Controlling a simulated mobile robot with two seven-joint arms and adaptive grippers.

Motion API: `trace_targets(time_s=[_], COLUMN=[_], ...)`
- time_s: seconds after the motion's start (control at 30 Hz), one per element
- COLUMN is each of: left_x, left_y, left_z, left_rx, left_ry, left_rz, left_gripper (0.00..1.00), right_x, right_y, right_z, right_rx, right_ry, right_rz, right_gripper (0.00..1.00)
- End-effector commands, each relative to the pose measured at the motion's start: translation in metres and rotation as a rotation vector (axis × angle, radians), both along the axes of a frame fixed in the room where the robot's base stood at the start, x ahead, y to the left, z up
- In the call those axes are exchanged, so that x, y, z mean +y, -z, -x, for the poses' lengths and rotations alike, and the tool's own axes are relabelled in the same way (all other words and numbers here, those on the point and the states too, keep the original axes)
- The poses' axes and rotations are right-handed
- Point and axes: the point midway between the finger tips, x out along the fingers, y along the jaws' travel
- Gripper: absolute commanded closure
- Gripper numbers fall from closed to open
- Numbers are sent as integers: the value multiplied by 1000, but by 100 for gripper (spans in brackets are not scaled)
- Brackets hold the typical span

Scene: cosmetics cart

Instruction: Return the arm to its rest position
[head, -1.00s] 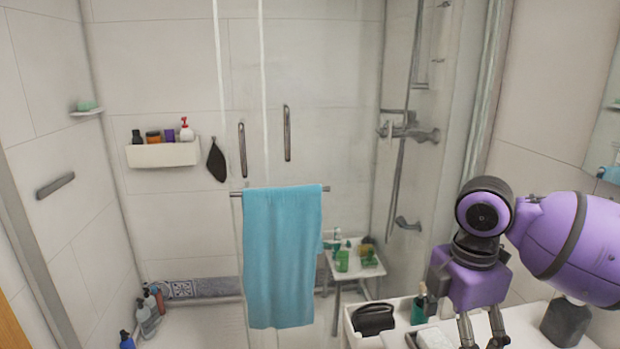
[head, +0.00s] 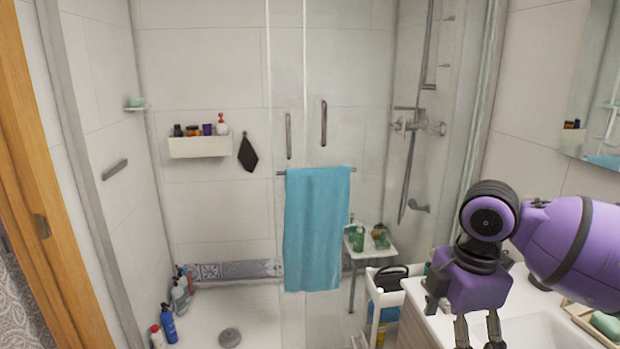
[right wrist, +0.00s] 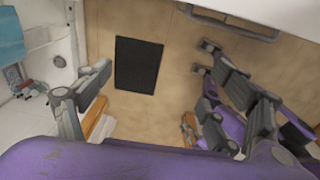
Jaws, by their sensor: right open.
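My right arm, purple with dark joints, comes in from the right in the head view. Its gripper (head: 478,334) points down at the bottom edge, with two grey fingers apart and nothing seen between them. It appears in front of a white counter with a basin (head: 540,325). In the right wrist view the gripper's fingers (right wrist: 155,75) are spread above a tan floor, also empty. A white cart (head: 372,318) with a black pouch (head: 390,279) on top stands left of the gripper, apart from it. My left gripper is not seen in the head view.
A glass shower with a blue towel (head: 317,230) is ahead. A white stool (head: 378,250) holds green items. Bottles (head: 168,322) stand on the shower floor at left. A wooden door frame (head: 45,200) is at far left. A dark mat (right wrist: 138,64) lies on the floor.

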Motion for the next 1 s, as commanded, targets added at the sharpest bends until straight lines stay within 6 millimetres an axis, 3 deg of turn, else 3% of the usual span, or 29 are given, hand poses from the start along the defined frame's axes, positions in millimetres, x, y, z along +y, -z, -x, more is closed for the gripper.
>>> trace_targets(time_s=[0.1, 0.2, 0.3, 0.5, 0.63, 0.77, 0.87, 1.0], left_x=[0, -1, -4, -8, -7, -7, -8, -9], left_y=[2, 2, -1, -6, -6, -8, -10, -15], left_z=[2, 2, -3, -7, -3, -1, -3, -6], left_rx=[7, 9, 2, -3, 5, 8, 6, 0], left_ry=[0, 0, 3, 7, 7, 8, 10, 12], left_rz=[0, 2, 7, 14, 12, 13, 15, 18], left_gripper=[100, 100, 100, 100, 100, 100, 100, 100], right_x=[14, 34, 59, 98, 115, 122, 117, 101], right_y=[-12, -18, -11, 24, 59, 102, 136, 186], right_z=[-48, -80, -107, -130, -126, -106, -80, -31], right_rx=[-194, -323, -432, -555, -597, -627, -642, -657], right_ry=[114, 175, 242, 376, 488, 632, 752, 926], right_rz=[-74, -159, -275, -505, -659, -803, -882, -936], right_gripper=[15, 15, 15, 15, 15, 15, 15, 15])
